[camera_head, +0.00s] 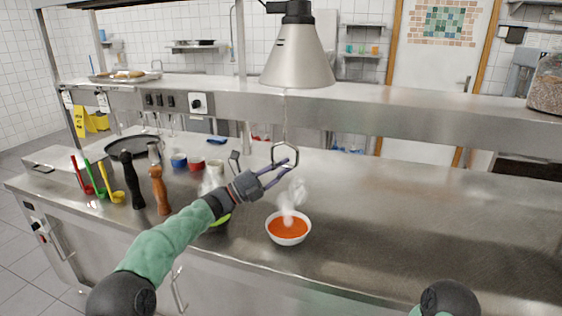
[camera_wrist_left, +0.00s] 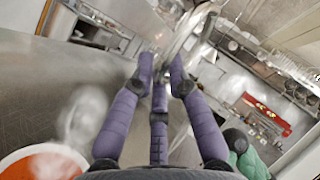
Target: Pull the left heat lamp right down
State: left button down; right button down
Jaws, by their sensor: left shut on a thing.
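A grey metal heat lamp (camera_head: 297,62) with a cone shade hangs over the serving shelf in the head view. A thin rod or cord runs down from it to a metal ring handle (camera_head: 285,146). My left gripper (camera_head: 289,163) is at this ring, well below the shade, with its purple fingers shut on it. In the left wrist view, the fingertips (camera_wrist_left: 161,68) meet around part of the ring (camera_wrist_left: 183,38). The exact contact is partly hidden by the fingers. My right gripper is not in view.
A steaming bowl of red soup (camera_head: 288,238) stands on the steel counter (camera_head: 400,220) just below my left gripper. Pepper mills (camera_head: 159,190), ladles and small cups stand to the left. A steel shelf (camera_head: 400,112) crosses behind. The counter's right side is clear.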

pick_arm(q)
jog(key=shift+d+f, duration=0.15)
jog(key=shift+f, duration=0.6)
jog(key=c, duration=1.2)
grip_release()
jog(key=shift+w, duration=0.1)
jog(key=shift+r, duration=0.2)
jog(key=v, duration=1.2)
jog(key=shift+f, duration=0.1)
